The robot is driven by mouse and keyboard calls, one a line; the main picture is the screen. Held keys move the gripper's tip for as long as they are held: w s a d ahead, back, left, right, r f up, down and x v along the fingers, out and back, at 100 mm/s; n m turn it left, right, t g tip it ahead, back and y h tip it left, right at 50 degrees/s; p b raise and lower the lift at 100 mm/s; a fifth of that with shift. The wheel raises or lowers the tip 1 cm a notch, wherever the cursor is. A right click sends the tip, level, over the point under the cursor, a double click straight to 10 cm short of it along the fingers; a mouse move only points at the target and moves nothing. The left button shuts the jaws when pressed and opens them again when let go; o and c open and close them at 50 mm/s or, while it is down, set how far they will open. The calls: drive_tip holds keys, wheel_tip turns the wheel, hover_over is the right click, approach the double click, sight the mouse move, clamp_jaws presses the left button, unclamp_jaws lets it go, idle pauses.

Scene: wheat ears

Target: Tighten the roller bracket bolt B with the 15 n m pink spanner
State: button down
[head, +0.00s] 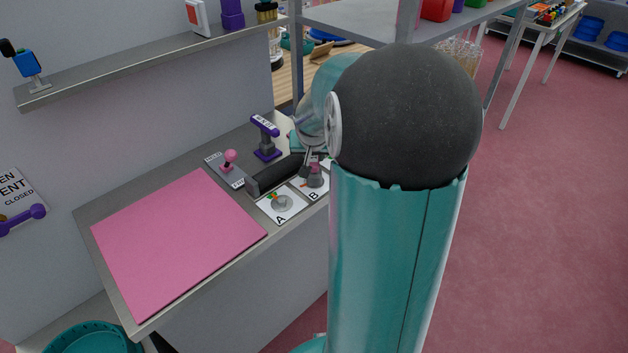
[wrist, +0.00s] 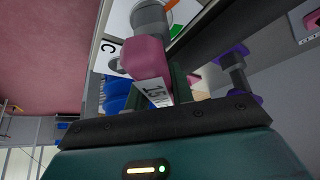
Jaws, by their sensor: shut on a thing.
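My gripper (wrist: 155,84) is shut on the pink spanner (wrist: 146,55), which carries a white "15" label. In the wrist view the spanner's grey head (wrist: 150,20) points away from me over a white card. In the head view my gripper (head: 312,150) is over plate B (head: 313,196), and a bit of the pink spanner (head: 315,162) shows just above a grey piece there. Bolt B is hidden under it, and I cannot tell whether the head is seated on it. Bolt A (head: 282,202) stands on plate A beside it, with a red and green mark.
A black roller (head: 275,174) lies behind the plates. A pink-knobbed lever (head: 229,158) and a purple T-handled stand (head: 266,138) are behind it. A pink mat (head: 180,245) covers the bench's left. Card C (wrist: 108,48) shows in the wrist view.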

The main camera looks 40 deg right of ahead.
drive_tip(key=shift+d+m+g+h, duration=0.1)
drive_tip(key=shift+m+g+h, duration=0.3)
drive_tip(key=shift+m, duration=0.6)
drive_tip(key=shift+m+g, duration=0.3)
drive_tip(key=shift+m, duration=0.4)
drive_tip(key=m, duration=0.1)
drive_tip(key=m+g+h, duration=0.1)
drive_tip(key=m, duration=0.1)
drive_tip(key=shift+s+g, duration=0.2)
drive_tip(key=shift+g, duration=0.1)
drive_tip(key=shift+r, duration=1.8)
drive_tip(key=shift+r, duration=1.95)
